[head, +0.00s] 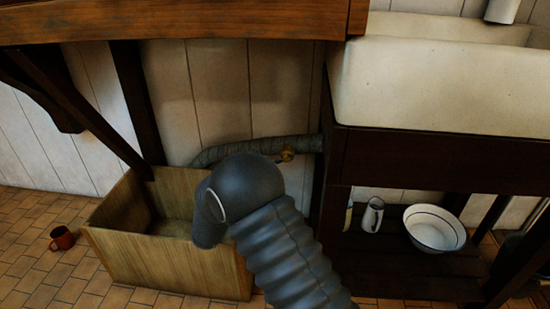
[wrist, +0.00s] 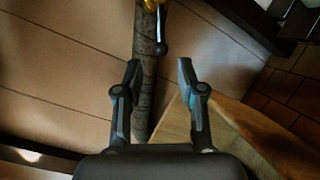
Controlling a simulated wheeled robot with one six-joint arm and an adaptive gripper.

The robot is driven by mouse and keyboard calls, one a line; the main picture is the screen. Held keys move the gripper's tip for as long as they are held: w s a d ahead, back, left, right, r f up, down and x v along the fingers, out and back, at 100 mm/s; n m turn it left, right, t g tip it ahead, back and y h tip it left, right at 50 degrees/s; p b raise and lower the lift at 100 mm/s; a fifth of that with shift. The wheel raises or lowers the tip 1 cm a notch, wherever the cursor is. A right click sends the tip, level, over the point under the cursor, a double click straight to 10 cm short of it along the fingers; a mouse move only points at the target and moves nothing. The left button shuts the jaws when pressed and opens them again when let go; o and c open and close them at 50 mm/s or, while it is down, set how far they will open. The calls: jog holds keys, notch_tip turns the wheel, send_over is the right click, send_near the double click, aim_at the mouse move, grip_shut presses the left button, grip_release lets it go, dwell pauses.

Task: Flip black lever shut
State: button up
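The black lever (wrist: 161,38) shows at the top of the wrist view, a thin rod ending in a round black knob. It comes off a brass valve (wrist: 151,4) on a wrapped pipe (wrist: 145,55). In the head view the brass valve (head: 288,153) sits on the wrapped pipe (head: 235,148) along the wall; the lever cannot be made out there. My gripper (wrist: 159,69) is open and empty. Its fingertips are apart, with the knob ahead of the gap between them in the picture; the distance is unclear. In the head view my arm hides the gripper.
A wooden crate (head: 180,265) stands on the tiled floor below the pipe; its edge also shows in the wrist view (wrist: 185,120). A brown mug (head: 62,238) is on the floor at left. A dark sink stand (head: 430,160) holds a jug (head: 373,214) and white bowl (head: 434,229).

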jog(key=x, duration=1.3)
jog(key=shift+w+d+p, duration=0.3)
grip_shut()
